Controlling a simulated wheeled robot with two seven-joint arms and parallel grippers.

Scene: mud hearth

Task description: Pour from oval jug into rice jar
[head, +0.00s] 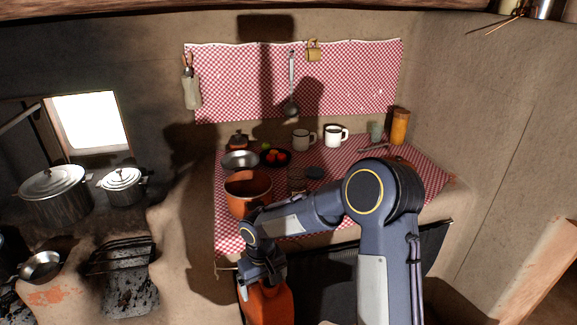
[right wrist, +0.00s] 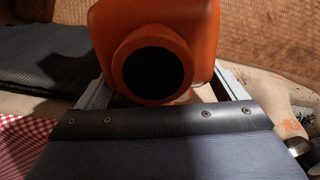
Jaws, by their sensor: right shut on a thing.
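My right gripper (head: 264,274) is shut on an orange jug (head: 268,304), in front of and below the front edge of the checked counter. In the right wrist view the jug (right wrist: 180,30) sits between the fingers, its round dark mouth (right wrist: 153,73) facing the camera. What is inside the jug is too dark to tell. A small see-through jar (head: 298,179), likely the rice jar, stands on the counter behind my right forearm, which partly hides it. A dark round lid (head: 314,173) lies beside it. My left gripper is not in view.
A large orange-brown pot (head: 248,193) stands at the counter's left front, close to my arm. Behind are a metal bowl (head: 240,160), a dark plate of red food (head: 275,157), white mugs (head: 335,136) and an amber container (head: 399,127). The stove with lidded pots (head: 54,193) is left.

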